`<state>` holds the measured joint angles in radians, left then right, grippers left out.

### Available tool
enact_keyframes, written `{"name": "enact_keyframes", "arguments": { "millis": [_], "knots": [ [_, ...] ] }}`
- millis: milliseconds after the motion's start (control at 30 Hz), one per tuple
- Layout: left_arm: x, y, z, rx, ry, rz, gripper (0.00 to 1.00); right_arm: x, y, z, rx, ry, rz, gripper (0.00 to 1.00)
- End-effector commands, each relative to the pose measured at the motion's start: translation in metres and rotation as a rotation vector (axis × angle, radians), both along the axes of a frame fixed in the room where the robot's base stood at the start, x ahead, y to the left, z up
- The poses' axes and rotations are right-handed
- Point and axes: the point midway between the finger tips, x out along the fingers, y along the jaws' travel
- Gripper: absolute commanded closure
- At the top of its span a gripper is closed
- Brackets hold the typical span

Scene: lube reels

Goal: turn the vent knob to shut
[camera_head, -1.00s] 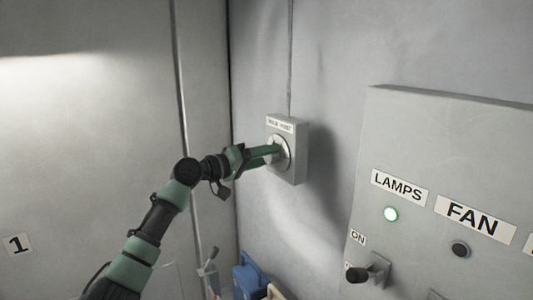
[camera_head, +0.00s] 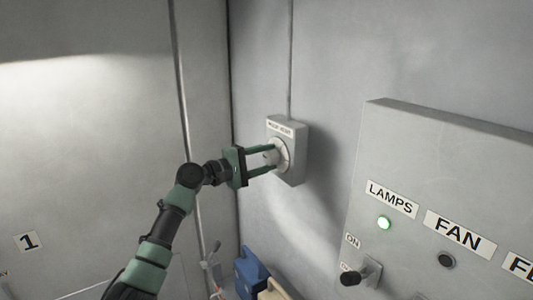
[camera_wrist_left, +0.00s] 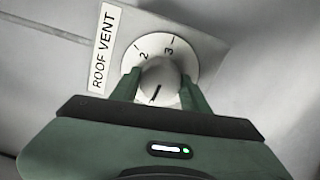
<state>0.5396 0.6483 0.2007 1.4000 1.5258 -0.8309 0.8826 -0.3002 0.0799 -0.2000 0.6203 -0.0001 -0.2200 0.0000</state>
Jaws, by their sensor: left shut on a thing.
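The vent knob (camera_head: 269,156) is a pale round knob on a white dial, on a small grey wall box (camera_head: 296,140) labelled ROOF VENT. My left gripper (camera_head: 271,158) is shut on the knob, one green finger on each side. In the left wrist view, the knob (camera_wrist_left: 160,80) sits between the fingers and carries a short black line on its face. The dial (camera_wrist_left: 188,57) shows the numbers 2 and 3 on its upper part. The dial's lower part is hidden behind my gripper. My right gripper is not in view.
A grey panel (camera_head: 435,160) with LAMPS and FAN labels stands out at the right. A blue object (camera_head: 250,272) is low by the corner. A conduit (camera_head: 291,60) runs above the box.

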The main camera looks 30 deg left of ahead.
Motion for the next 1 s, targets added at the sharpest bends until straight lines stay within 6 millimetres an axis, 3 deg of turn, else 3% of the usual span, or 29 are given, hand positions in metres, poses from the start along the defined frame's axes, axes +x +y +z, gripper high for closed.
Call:
{"name": "enact_keyframes", "arguments": {
  "millis": [767,800,867,1000],
  "knots": [
    [0.0000,0.0007,-0.0006,-0.101,0.041,0.001,0.95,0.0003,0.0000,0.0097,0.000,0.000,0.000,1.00],
    [0.0000,0.0007,-0.0006,-0.101,0.041,0.001,0.49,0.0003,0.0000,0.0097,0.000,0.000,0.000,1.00],
    [0.0000,0.0005,-0.0006,-0.100,0.041,0.001,0.33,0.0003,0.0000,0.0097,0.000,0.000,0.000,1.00],
    [-0.0001,0.0004,-0.0006,-0.099,0.041,0.001,0.33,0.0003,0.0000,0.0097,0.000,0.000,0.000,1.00]
  ]
}}
